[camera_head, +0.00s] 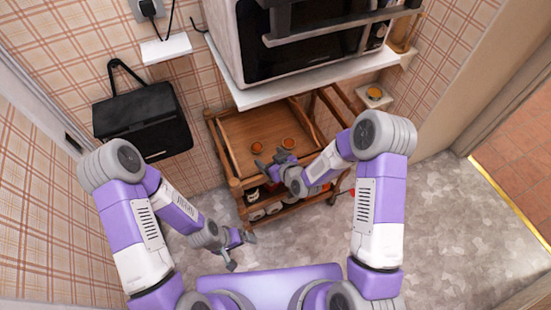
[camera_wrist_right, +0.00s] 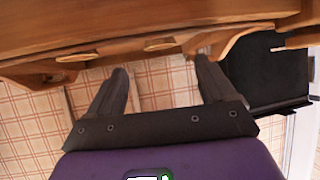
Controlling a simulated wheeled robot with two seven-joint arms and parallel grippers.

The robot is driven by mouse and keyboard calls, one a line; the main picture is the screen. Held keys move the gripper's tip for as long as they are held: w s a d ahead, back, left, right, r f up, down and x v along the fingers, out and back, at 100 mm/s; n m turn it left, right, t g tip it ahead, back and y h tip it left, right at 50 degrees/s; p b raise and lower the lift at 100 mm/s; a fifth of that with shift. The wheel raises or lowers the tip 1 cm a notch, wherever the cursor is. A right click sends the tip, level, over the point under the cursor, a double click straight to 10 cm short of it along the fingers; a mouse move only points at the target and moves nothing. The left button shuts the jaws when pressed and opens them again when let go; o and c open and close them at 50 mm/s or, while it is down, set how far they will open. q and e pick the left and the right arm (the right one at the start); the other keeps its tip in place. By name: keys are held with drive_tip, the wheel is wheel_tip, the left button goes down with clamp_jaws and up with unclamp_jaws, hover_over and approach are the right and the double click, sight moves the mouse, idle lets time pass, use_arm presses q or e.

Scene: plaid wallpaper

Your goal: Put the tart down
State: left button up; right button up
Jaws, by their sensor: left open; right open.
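Two small round orange-brown tarts lie apart on the top tray of a wooden cart (camera_head: 245,130), the left tart (camera_head: 256,147) and the right tart (camera_head: 288,143). A third similar round item (camera_head: 374,92) sits on a small white wall ledge at the right. My right gripper (camera_head: 272,163) is at the tray's front edge, just in front of the two tarts. In the right wrist view its fingers (camera_wrist_right: 162,78) are spread with nothing between them; two flat round shapes (camera_wrist_right: 159,44) show on the wood above. My left gripper (camera_head: 240,248) is open and empty, low over the floor in front of the cart.
A microwave (camera_head: 300,40) stands on a white shelf (camera_head: 315,78) above the cart's back. A black bag (camera_head: 143,120) hangs on the wall at left. The cart's lower shelf holds several items, partly hidden. Grey floor (camera_head: 450,215) is clear at right.

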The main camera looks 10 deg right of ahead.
drive_tip(key=v, duration=0.3)
drive_tip(key=shift+s+d+p, duration=0.1)
drive_tip(key=shift+s+p, duration=0.1)
drive_tip(key=shift+p, duration=0.1)
drive_tip(key=s+d+f+m+g, duration=0.1)
drive_tip(key=s+f+m+g, duration=0.2)
drive_tip(key=s, duration=0.4)
drive_tip(key=s+d+f+m+g+h, duration=0.1)
drive_tip(key=s+d+f+m+g, duration=0.1)
drive_tip(key=s+f, duration=0.3)
drive_tip(key=s+d+f+m+g, duration=0.1)
drive_tip(key=s+f+m+g, duration=0.2)
drive_tip(key=s, duration=0.7)
drive_tip(key=shift+s+d+f+m+g+h, duration=0.3)
drive_tip(key=shift+s+f+g+h, duration=0.1)
drive_tip(key=shift+f+g, duration=0.65)
drive_tip(key=shift+r, duration=0.1)
